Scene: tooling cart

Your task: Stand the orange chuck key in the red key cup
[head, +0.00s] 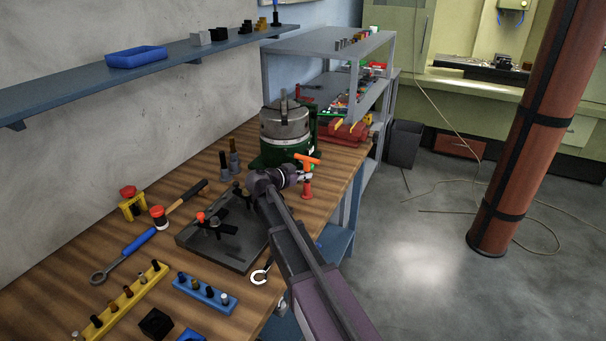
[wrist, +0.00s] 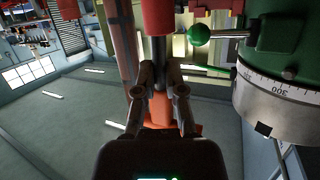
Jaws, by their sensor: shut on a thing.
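The orange chuck key (head: 307,159) is upright in the head view, its orange crossbar on top. My gripper (head: 303,178) is shut on it below the crossbar. In the wrist view my gripper (wrist: 160,75) closes around the key's dark shaft (wrist: 160,48), with the orange part (wrist: 185,129) behind the fingers. The red key cup (head: 306,191) is directly below my gripper, and it shows at the top of the wrist view (wrist: 158,17). The shaft lines up with the cup and meets its outline. I cannot tell how far the tip is inside.
The green chuck machine (head: 286,140) stands close beside the key, and its graduated ring (wrist: 275,95) and green knob (wrist: 198,35) show in the wrist view. A dark plate with clamps (head: 225,240) lies nearer. The bench's right edge is close to the cup.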

